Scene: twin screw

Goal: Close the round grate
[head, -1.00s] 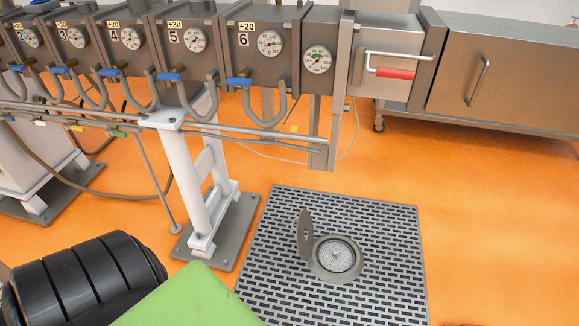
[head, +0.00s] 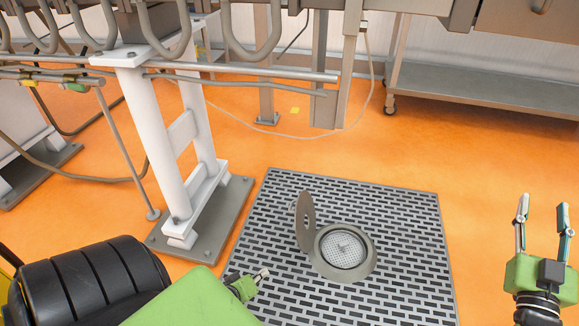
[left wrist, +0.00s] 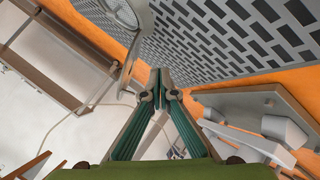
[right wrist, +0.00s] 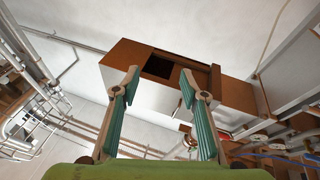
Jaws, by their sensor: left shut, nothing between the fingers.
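The round grate's lid (head: 305,222) is a grey disc standing roughly upright at the left edge of the round drain (head: 345,249), whose perforated inside is uncovered. Both are set in the slotted floor panel (head: 405,220). My left gripper (head: 264,272) is shut and empty, low over the panel to the left of the lid and apart from it. In the left wrist view the fingertips (left wrist: 160,80) meet, and the lid (left wrist: 130,64) shows nearly edge-on to their upper left, by the drain rim (left wrist: 138,10). My right gripper (head: 542,210) is open and empty at the far right.
A white stand (head: 178,150) on a grey base plate is to the left of the panel. Pipes (head: 240,75) run above at the back. A low metal shelf (head: 480,90) stands at the back right. Orange floor is free right of the panel.

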